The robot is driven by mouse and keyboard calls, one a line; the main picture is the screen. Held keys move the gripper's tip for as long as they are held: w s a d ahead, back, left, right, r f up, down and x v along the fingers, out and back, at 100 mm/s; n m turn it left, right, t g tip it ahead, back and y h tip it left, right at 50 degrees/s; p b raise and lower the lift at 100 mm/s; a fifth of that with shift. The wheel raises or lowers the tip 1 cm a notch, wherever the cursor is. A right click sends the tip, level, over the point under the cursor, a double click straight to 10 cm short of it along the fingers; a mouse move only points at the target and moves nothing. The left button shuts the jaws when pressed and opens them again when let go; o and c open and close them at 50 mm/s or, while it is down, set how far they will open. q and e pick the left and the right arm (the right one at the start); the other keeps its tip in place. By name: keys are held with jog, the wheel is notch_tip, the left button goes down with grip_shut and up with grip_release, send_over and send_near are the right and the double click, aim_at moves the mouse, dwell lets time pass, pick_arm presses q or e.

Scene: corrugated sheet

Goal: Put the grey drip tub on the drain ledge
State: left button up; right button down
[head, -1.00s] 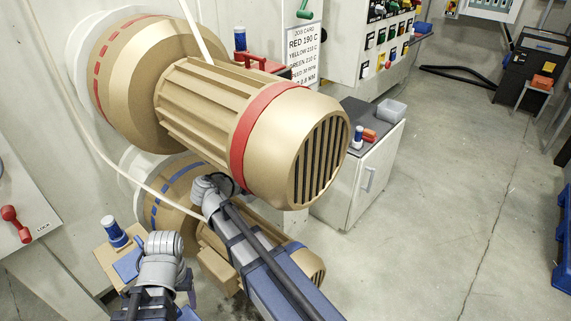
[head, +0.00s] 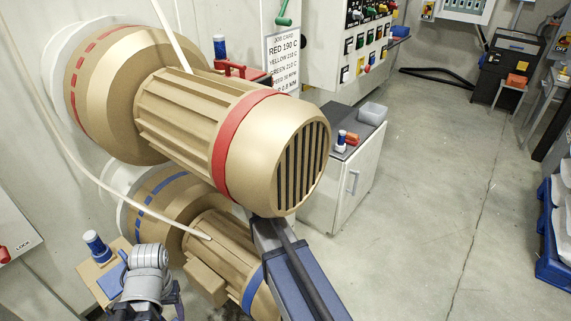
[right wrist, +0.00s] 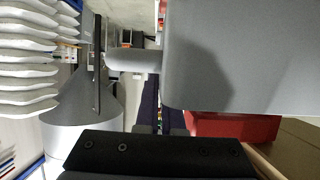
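A small light-grey open tub (head: 373,113), which fits the grey drip tub, sits on top of the grey cabinet (head: 350,190) right of the large gold motors. I cannot pick out the drain ledge for certain. My right arm reaches up from the bottom, and its gripper is hidden behind the upper motor in the head view. In the right wrist view, a black bar with screws crosses the bottom, and no fingertips are clear. A large smooth grey form fills the upper right there; I cannot tell what it is. My left arm is at lower left, its fingers out of sight.
The upper gold motor (head: 255,130) with a red band and the lower motor (head: 220,245) block the middle. A tan shelf (head: 92,270) holds a blue-and-white can (head: 97,246). A red box (right wrist: 235,127) shows in the wrist view.

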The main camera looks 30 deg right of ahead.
jog(key=shift+d, duration=0.1)
jog(key=shift+w+d, duration=0.2)
jog(key=shift+d, duration=0.1)
jog(key=f+b, duration=0.3)
jog(key=shift+d+f, duration=0.2)
jog(key=shift+f, duration=0.05)
jog(key=shift+b, duration=0.3)
jog(key=shift+f, duration=0.2)
jog(key=c, duration=1)
grip_release()
jog(key=shift+c, duration=0.2)
